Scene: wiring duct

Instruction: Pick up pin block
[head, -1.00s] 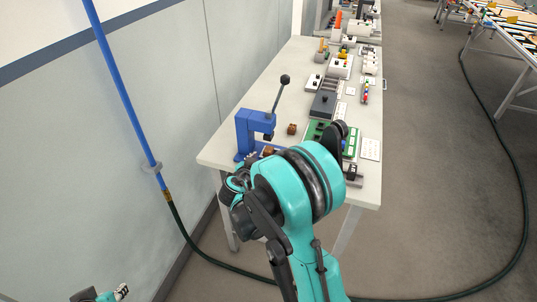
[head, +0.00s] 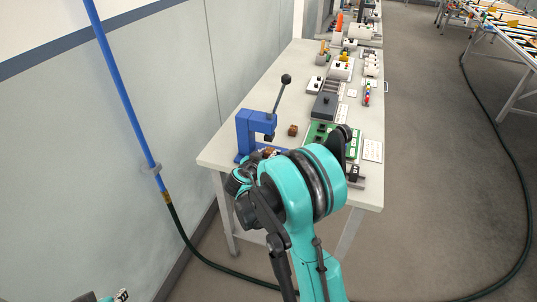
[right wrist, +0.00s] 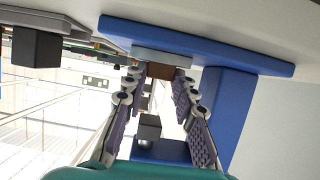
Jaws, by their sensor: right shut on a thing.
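A brown pin block (right wrist: 162,72) shows between the fingertips of my right gripper (right wrist: 160,80) in the right wrist view. The gripper is shut on it. The block is at the pale plate (right wrist: 165,57) on the base of the blue press; I cannot tell if it still touches the plate. In the head view the held block (head: 269,151) is mostly hidden by my arm, beside the blue press (head: 245,138). A second brown block (head: 293,130) stands apart on the table. My left gripper (head: 122,296) barely shows at the bottom left; its jaws cannot be judged.
The blue press has a lever with a black knob (head: 286,79), and its dark ram (right wrist: 150,125) shows near the fingers. The white table (head: 218,153) also carries a green board (head: 319,129), a dark grey box (head: 325,105) and several devices farther back. A blue pipe runs along the wall.

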